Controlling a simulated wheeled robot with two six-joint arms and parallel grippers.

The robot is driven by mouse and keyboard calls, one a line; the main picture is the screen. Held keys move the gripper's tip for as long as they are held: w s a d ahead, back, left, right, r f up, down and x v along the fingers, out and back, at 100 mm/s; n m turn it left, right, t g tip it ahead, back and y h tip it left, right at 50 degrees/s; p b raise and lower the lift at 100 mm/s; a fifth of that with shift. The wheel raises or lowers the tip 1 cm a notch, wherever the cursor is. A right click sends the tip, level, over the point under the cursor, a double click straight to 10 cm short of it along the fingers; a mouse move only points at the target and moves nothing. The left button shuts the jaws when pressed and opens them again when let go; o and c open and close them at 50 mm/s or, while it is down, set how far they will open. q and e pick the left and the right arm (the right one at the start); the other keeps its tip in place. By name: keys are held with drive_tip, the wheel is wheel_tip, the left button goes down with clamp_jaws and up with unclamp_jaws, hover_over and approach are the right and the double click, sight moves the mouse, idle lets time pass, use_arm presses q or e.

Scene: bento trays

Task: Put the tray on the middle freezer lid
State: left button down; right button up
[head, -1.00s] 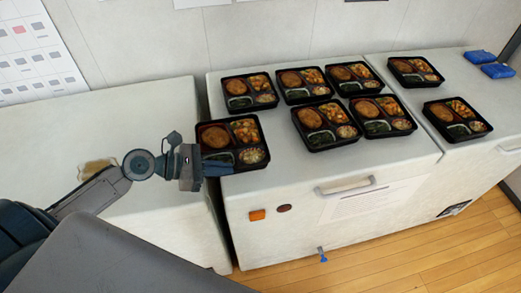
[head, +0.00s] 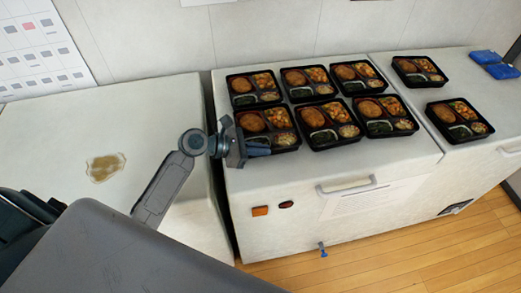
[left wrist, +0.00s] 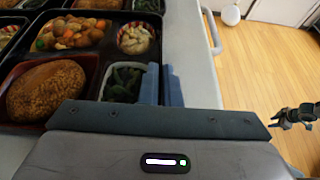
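The tray (head: 268,146) is a black bento tray with a fried patty, vegetables, greens and a pale side dish. It is over the front left of the middle freezer lid (head: 400,150), close beside another tray. My left gripper (head: 252,147) is at the tray's front left. In the left wrist view, the blue fingers of my left gripper (left wrist: 162,86) straddle the tray's rim, shut on it. I cannot tell whether the tray's base touches the lid. My right gripper (left wrist: 282,117) shows small at the right of the left wrist view, above the floor; its opening is unclear.
Several similar trays stand in two rows on the middle lid, such as one at the back left (head: 254,100). Two trays (head: 459,136) and blue packs (head: 498,71) are on the right freezer. The left freezer lid (head: 120,120) is bare except for a brownish stain (head: 105,167).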

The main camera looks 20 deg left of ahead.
use_arm(q)
drive_tip(key=shift+f, duration=0.65)
drive_tip(key=c, duration=1.6)
unclamp_jaws()
drive_tip(key=shift+f, duration=0.1)
drive_tip(key=shift+c, duration=0.2)
drive_tip(key=b+v, duration=0.1)
drive_tip(key=v, duration=0.9)
drive_tip(key=shift+s+a+b, duration=0.1)
drive_tip(key=shift+s+b, duration=0.05)
drive_tip(key=shift+b, duration=0.25)
drive_tip(key=shift+v, duration=0.9)
